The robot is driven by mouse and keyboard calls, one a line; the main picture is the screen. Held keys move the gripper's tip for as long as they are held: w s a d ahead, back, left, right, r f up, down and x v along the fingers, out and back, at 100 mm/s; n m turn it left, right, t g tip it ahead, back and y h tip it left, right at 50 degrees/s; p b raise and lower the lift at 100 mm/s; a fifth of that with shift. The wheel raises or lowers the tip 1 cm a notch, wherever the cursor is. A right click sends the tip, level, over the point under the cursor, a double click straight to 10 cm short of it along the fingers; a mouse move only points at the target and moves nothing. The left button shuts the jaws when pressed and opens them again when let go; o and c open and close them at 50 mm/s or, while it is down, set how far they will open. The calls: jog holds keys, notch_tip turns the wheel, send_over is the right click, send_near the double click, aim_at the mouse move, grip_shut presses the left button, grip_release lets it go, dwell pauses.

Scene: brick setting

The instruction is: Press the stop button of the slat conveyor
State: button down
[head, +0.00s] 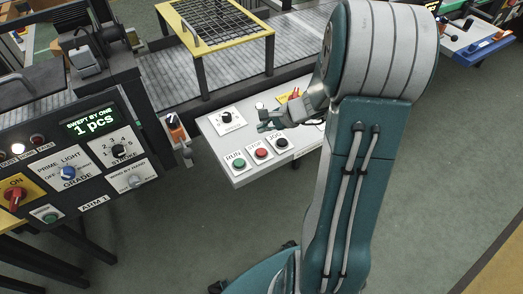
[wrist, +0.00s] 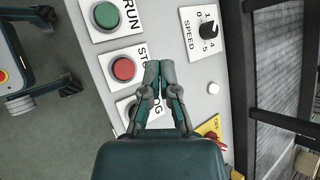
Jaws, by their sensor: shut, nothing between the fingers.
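The red stop button (head: 261,153) sits on a white square plate on the light control panel (head: 215,143) beside the slat conveyor (head: 166,80). In the wrist view the stop button (wrist: 123,68) is fully visible, left of my fingertips. My gripper (head: 263,126) is over the panel, between the button row and the speed dial; it also shows in the wrist view (wrist: 159,66). Its fingers are together and empty. The fingers cover part of the STOP label. I cannot tell how high the fingertips are above the panel.
The green run button (wrist: 105,15) and the black jog button (head: 282,143) flank stop. A dark console (head: 92,150) stands left.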

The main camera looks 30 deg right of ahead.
aim_at(257, 150)
notch_tip(257, 150, down, 7)
jog(key=shift+f, duration=0.4)
jog(key=shift+a, duration=0.1)
dwell(1.3)
jog(key=shift+s+f, duration=0.1)
jog(key=shift+f, duration=0.2)
jog(key=shift+f, duration=0.45)
dwell(0.7)
jog(key=shift+r, duration=0.85)
